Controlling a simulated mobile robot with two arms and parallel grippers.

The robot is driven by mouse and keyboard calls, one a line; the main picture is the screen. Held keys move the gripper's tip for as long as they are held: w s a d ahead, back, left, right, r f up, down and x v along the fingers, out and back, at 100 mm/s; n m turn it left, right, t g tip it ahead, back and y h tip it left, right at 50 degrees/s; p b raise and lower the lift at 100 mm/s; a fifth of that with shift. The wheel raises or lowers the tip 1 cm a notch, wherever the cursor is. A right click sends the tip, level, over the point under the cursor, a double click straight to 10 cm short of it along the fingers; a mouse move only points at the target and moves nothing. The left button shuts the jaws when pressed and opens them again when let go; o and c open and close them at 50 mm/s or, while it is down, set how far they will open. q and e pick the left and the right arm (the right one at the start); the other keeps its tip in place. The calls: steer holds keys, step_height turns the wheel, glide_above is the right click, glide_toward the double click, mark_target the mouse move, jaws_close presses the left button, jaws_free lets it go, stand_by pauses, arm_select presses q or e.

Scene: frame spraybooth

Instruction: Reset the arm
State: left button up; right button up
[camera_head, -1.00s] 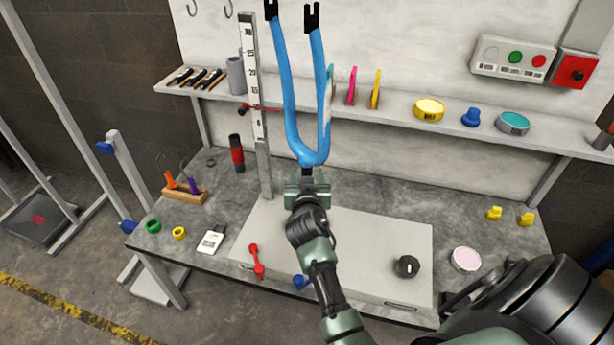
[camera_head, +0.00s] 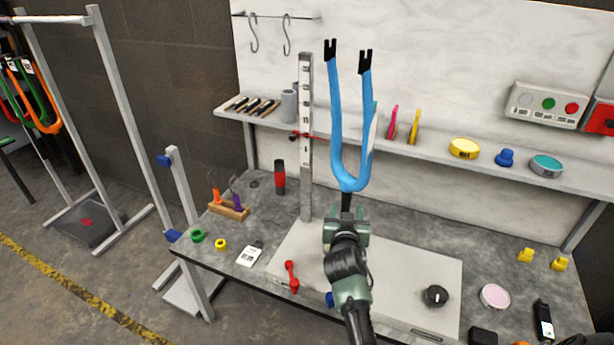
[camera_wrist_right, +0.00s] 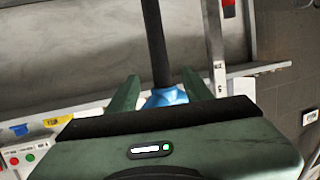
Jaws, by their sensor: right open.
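My right gripper (camera_head: 346,222) is in the middle of the head view, in front of the workbench. A blue fork (camera_head: 350,178) stands upright with its two legs and black tips pointing up. Its black tube (camera_head: 346,202) runs down behind my gripper, which hides the lower end. In the right wrist view my right gripper (camera_wrist_right: 160,95) is open, with the black tube (camera_wrist_right: 155,45) in line between its fingers and clear space at both sides. The blue crown (camera_wrist_right: 165,97) shows just beyond. My left gripper is not in view.
The workbench (camera_head: 395,210) carries a pale plate (camera_head: 400,265), a black knob (camera_head: 435,295) and a red tool (camera_head: 291,277). A measuring column (camera_head: 306,150) stands just left of the fork. A shelf (camera_head: 440,160) runs behind. A rack with coloured forks (camera_head: 35,95) stands far left.

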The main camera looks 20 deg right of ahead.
steer(key=s+a+f+n+g+y, duration=0.3)
steer(key=s+a, duration=0.3)
steer(key=s, duration=0.6)
steer(key=s+a+f+n+g+y, duration=0.3)
steer(key=s+a, duration=0.3)
steer(key=s, duration=0.5)
steer(key=s+a+f+n+g+y, duration=0.25)
steer(key=s+a, duration=0.35)
steer(key=s, duration=0.6)
step_height(320, 180, down, 24)
steer(key=g, duration=0.2)
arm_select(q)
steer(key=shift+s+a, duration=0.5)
arm_select(e)
steer(key=s+d+f+g, duration=0.1)
steer(key=s+d+f, duration=0.2)
steer(key=s+f, duration=1.5)
steer(key=shift+f, duration=0.3)
steer(key=shift+n, duration=0.25)
